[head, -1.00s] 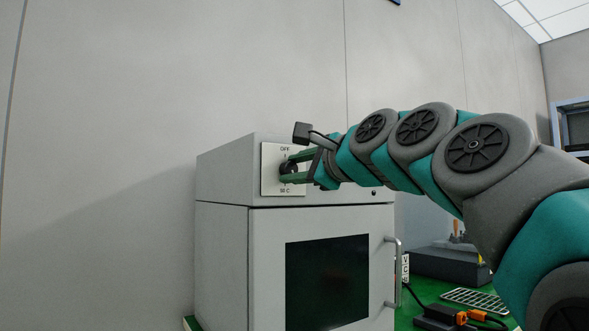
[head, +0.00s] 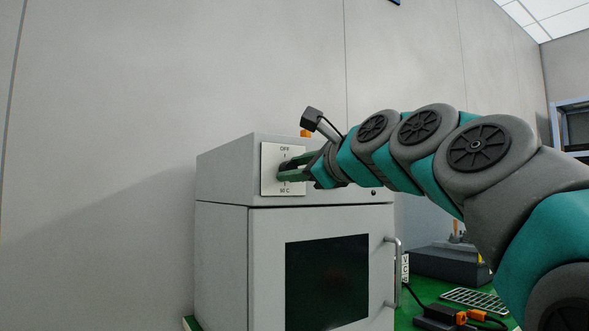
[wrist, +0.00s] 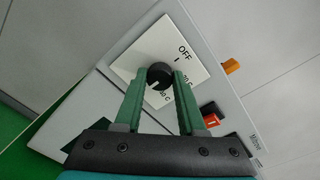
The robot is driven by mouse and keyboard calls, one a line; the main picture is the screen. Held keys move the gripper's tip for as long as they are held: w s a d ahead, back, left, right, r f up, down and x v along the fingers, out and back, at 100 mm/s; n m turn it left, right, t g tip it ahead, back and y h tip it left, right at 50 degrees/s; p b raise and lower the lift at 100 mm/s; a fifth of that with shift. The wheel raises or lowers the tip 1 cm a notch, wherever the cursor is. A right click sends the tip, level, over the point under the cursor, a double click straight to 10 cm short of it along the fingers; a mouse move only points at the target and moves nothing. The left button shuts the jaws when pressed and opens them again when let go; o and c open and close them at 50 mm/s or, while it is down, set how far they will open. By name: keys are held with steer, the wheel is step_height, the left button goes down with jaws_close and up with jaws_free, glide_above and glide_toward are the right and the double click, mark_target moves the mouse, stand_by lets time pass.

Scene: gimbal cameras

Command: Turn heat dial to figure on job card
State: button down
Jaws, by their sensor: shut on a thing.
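The heat dial (wrist: 159,75) is a round black knob on a white plate (head: 269,178) on the oven's upper front. My gripper (head: 286,171) is shut on it, with a green finger on each side in the wrist view (wrist: 159,84). A small white mark shows on the knob's lower left in the wrist view. OFF is printed on the plate at the upper right there. In the head view OFF is above the dial and a label ending in C is below. I cannot make out a job card.
The grey oven (head: 222,250) has a dark window (head: 327,282) and a door handle (head: 397,270). A red switch (wrist: 210,120) is right of the dial in the wrist view. A small white card (head: 405,268) with unreadable marks stands right of the oven on the green bench.

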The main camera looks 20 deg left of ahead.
steer(key=shift+f, duration=0.15)
steer(key=c, duration=0.5)
jaws_free()
steer(key=v, duration=0.8)
steer(key=shift+b, duration=0.35)
